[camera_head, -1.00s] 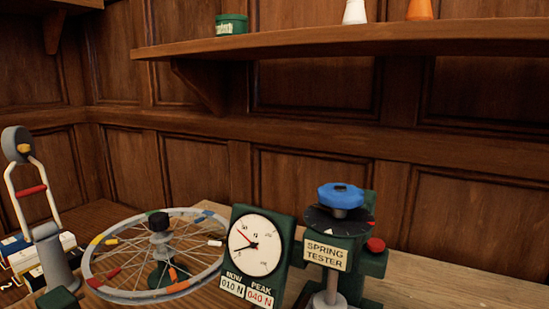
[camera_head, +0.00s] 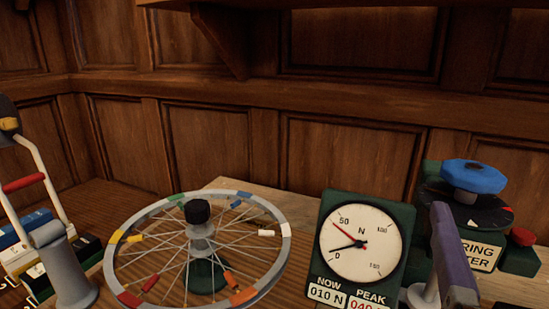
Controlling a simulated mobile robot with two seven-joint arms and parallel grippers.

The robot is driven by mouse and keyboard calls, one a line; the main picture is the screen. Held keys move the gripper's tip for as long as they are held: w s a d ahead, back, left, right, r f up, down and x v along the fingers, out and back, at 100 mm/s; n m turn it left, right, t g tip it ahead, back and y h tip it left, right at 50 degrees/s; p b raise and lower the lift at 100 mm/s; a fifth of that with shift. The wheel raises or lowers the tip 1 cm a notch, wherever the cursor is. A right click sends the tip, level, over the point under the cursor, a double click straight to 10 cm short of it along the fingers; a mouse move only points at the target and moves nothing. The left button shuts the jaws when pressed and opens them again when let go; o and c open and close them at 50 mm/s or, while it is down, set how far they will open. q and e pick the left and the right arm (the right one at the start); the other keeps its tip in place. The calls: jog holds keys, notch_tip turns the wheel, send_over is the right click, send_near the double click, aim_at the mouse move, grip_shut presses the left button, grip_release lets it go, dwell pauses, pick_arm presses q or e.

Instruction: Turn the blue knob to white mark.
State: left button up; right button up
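The blue knob (camera_head: 473,176) is a lobed cap at the right, on top of the spring tester. A small white mark (camera_head: 472,224) shows at the dial's front. I cannot tell which way the knob points.
A green gauge (camera_head: 368,290) reading 010 N stands left of the tester. A red button (camera_head: 522,237) is at its right. A spoked wheel (camera_head: 123,275) with coloured clips stands at centre left.

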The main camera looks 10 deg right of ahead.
aim_at(480, 189)
jog(key=p+x, duration=0.1)
jog(key=x, duration=0.2)
jog(key=p+x, duration=0.1)
jog(key=x, duration=0.2)
jog(key=p+x, duration=0.1)
jog(key=x, duration=0.2)
jog(key=shift+r, duration=0.3)
jog(key=shift+w+d+f, duration=0.15)
jog(key=shift+w+d, duration=0.05)
jog(key=shift+w, duration=0.2)
jog(key=shift+c, duration=0.2)
jog(key=c, duration=1.2)
